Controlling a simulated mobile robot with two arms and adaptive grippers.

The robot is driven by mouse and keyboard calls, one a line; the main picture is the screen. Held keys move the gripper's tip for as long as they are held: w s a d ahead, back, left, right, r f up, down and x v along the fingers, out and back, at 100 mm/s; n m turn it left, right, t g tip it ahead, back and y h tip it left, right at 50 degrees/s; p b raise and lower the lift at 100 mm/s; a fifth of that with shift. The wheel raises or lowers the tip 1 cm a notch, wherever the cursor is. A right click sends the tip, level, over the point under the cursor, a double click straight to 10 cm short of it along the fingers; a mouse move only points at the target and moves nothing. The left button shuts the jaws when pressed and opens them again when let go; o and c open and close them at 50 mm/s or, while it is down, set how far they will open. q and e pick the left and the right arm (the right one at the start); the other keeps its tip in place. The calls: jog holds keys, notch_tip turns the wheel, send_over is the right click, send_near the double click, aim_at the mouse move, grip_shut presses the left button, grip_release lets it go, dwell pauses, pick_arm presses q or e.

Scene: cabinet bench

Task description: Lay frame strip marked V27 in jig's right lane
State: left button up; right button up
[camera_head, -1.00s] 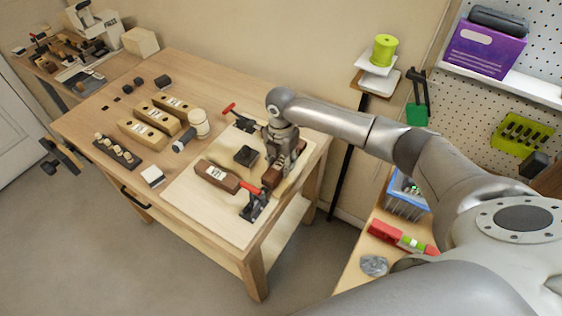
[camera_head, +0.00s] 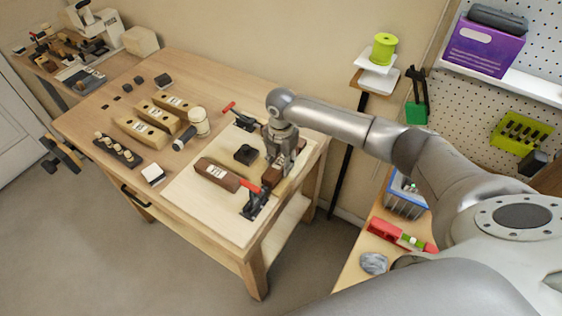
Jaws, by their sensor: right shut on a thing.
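The jig is a pale board (camera_head: 205,221) on the bench's right part, with two red-handled clamps and a black block (camera_head: 245,154) between its lanes. A dark brown strip (camera_head: 209,165) with a white label lies in the left lane; its marking is too small to read. My right gripper (camera_head: 279,167) points down over the right lane. It is shut on a dark brown strip (camera_head: 275,179), partly hidden by the fingers; I cannot read any marking on it. It is at or just above the board; I cannot tell if they touch. My left gripper is not in view.
One clamp (camera_head: 256,202) stands at the jig's front, another (camera_head: 243,122) at its back. Several labelled pale wooden blocks (camera_head: 140,132), a mallet (camera_head: 199,122) and a dark peg rack (camera_head: 116,152) stand to the left.

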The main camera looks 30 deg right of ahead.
jog(key=o, duration=1.1)
jog(key=shift+f, duration=0.3)
jog(key=shift+o, duration=0.2)
jog(key=shift+r, duration=0.1)
jog(key=shift+o, duration=0.9)
jog(key=shift+r, duration=0.1)
notch_tip(320, 180, up, 7)
jog(key=p, duration=0.7)
